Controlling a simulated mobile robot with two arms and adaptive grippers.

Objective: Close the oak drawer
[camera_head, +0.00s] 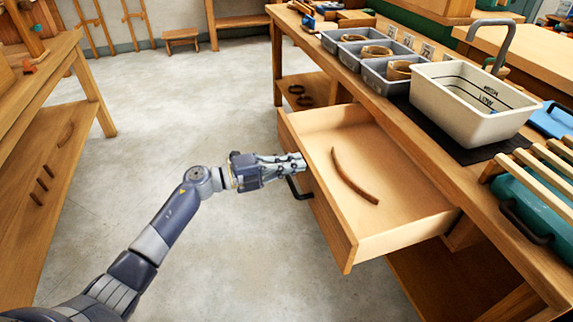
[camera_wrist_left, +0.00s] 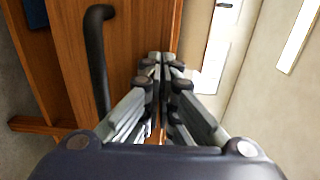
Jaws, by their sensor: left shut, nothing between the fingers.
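The oak drawer (camera_head: 345,245) is pulled out from the workbench in the head view, open toward the left. A curved brown strip (camera_head: 352,178) lies inside it. A dark handle (camera_head: 297,187) is on its front panel; the handle also shows at the left in the left wrist view (camera_wrist_left: 97,60). My left gripper (camera_head: 303,162) is shut and empty, with its fingertips at the drawer front near the upper edge, just above the handle. Whether the tips touch the panel I cannot tell. The drawer front also fills part of the left wrist view (camera_wrist_left: 140,30). My right gripper is not in view.
On the workbench (camera_head: 440,165) stand several grey bins (camera_head: 385,75) with wooden rings, a cream tub (camera_head: 470,100) and a teal container (camera_head: 540,205) under wooden slats. Another wooden bench (camera_head: 75,130) stands at the left. The floor between is clear.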

